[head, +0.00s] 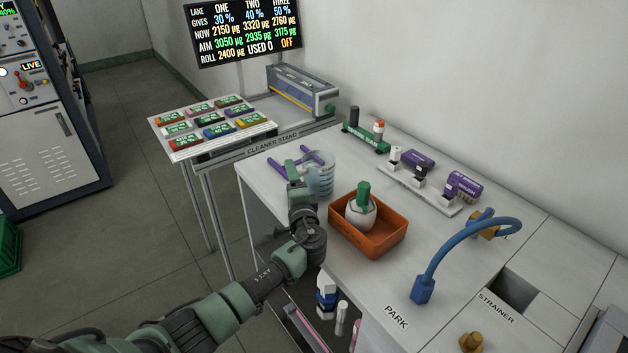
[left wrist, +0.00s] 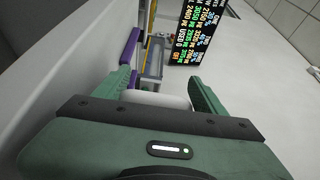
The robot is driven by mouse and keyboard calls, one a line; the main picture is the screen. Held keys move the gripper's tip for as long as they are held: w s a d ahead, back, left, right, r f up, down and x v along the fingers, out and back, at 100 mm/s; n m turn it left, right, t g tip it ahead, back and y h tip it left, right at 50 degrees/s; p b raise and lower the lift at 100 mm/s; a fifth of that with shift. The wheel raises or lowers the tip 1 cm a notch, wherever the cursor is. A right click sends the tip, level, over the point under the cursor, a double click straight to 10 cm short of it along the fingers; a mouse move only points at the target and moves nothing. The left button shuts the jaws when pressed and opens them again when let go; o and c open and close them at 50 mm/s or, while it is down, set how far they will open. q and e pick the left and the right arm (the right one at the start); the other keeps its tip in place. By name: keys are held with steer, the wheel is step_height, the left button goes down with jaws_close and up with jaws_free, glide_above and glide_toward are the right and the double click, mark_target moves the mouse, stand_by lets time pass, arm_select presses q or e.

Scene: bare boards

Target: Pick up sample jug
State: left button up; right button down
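A clear graduated jug (head: 322,180), which looks like the sample jug, stands upright near the bench's left edge, beside purple bars (head: 311,156). My left gripper (head: 292,170) is at its left side, partly hidden by its own wrist. In the left wrist view its two green fingers (left wrist: 165,85) are spread apart, with a pale rounded thing (left wrist: 160,99), probably the jug, between them. I cannot tell whether the fingers touch it. My right gripper is in neither view.
An orange tray (head: 391,246) holding a white pot with a green top (head: 361,214) stands right of the jug. A blue hose (head: 440,245) arches over the bench at right. Small bottles and purple boxes (head: 463,186) line the back. A cleaner stand (head: 262,148) adjoins the far left.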

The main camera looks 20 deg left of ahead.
arm_select(q)
jaws_close()
